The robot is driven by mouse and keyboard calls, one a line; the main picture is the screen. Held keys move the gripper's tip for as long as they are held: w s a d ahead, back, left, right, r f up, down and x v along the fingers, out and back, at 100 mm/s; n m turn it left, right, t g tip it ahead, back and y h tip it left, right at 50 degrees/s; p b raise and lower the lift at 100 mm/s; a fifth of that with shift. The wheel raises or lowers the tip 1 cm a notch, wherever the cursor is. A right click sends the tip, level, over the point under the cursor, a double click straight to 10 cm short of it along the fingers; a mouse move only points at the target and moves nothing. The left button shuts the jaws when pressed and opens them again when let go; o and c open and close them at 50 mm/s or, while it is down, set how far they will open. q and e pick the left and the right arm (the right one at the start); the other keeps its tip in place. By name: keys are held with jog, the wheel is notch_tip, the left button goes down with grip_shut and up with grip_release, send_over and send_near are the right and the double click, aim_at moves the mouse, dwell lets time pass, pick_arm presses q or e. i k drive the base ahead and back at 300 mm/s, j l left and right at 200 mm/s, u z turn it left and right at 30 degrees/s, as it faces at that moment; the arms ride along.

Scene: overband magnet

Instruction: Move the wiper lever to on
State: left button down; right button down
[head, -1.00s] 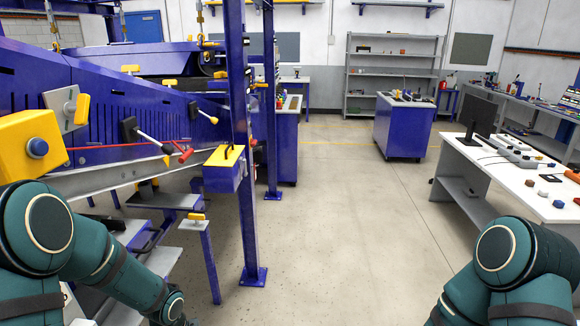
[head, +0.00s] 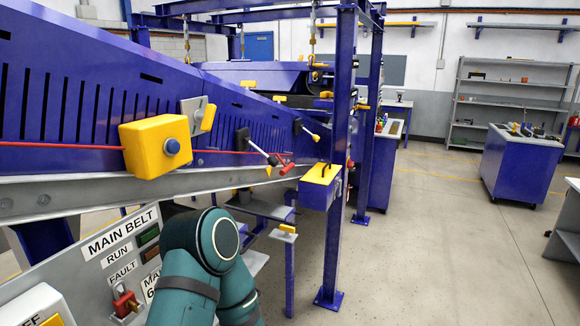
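Several levers and handles sit on the blue machine side (head: 70,90), and no readable label tells which is the wiper lever. One lever (head: 258,150) has a black base plate, a pale rod slanting down to the right and a dark end near a red piece. Another lever (head: 310,133) farther along has a dark base and a yellow tip. A yellow handle (head: 208,117) sits on a grey plate nearer to me. My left arm shows at the bottom, in front of the control panel, but its gripper is out of view. My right arm and gripper are out of view.
A yellow box with a blue button (head: 155,146) juts from the machine. The MAIN BELT panel (head: 85,275) stands close at lower left. A blue post (head: 338,180) carries a yellow-topped box (head: 318,186). Open floor (head: 430,240) lies right; a blue cabinet (head: 520,165) stands beyond.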

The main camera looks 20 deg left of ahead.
aim_at(272, 161)
jog(key=i+l, duration=0.25)
jog(key=i, duration=0.15)
jog(key=i+l+u, duration=0.2)
jog(key=u, duration=0.2)
jog(key=i+l+u, duration=0.25)
jog(key=u, duration=0.15)
